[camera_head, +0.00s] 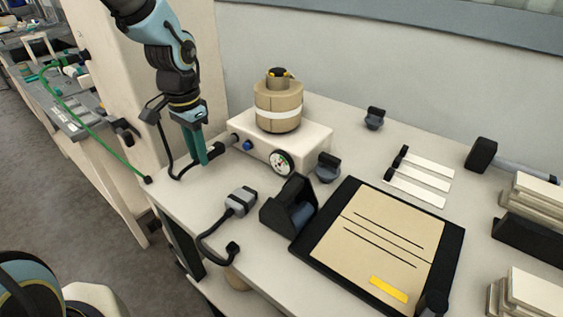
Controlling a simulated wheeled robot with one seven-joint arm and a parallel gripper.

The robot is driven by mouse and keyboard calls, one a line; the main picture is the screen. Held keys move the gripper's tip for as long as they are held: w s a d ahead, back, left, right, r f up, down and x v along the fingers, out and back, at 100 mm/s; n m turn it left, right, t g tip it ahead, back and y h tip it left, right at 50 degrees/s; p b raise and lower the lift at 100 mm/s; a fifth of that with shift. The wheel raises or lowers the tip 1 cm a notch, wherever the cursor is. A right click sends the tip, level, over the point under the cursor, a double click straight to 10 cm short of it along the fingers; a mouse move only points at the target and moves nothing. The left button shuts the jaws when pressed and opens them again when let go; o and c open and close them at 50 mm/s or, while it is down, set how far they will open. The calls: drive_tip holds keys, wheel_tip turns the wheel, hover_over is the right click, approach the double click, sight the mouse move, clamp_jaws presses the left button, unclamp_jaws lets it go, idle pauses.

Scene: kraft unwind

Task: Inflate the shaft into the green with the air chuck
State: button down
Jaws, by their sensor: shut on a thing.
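My gripper (203,160) points down with teal fingers at the left end of the table, just left of the white box. It is shut on the dark air chuck (215,149), whose tip points right toward the box's left end. I cannot tell whether the tip touches the fitting there. A black hose (168,152) hangs beside the gripper. A brown kraft roll (279,107) with a white band stands upright on the white box, the dark shaft end (277,73) showing on top. The round gauge (282,162) is on the box's front; its needle is too small to read.
A grey and black device (240,201) with a cable and a black tape dispenser (290,207) stand in front of the box. A black-framed kraft board (375,245) lies right of them. White strips (418,182) lie behind. A green hose (100,137) runs at left.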

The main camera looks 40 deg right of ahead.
drive_tip(key=shift+s+a+p, duration=0.2)
drive_tip(key=shift+a+p, duration=0.05)
drive_tip(key=shift+a, duration=0.7)
drive_tip(key=shift+s+a+p, duration=0.2)
drive_tip(key=shift+a+p, duration=0.05)
drive_tip(key=shift+a, duration=0.75)
drive_tip(key=shift+s+a+p, duration=0.2)
drive_tip(key=shift+a+p, duration=0.05)
drive_tip(key=shift+a, duration=0.7)
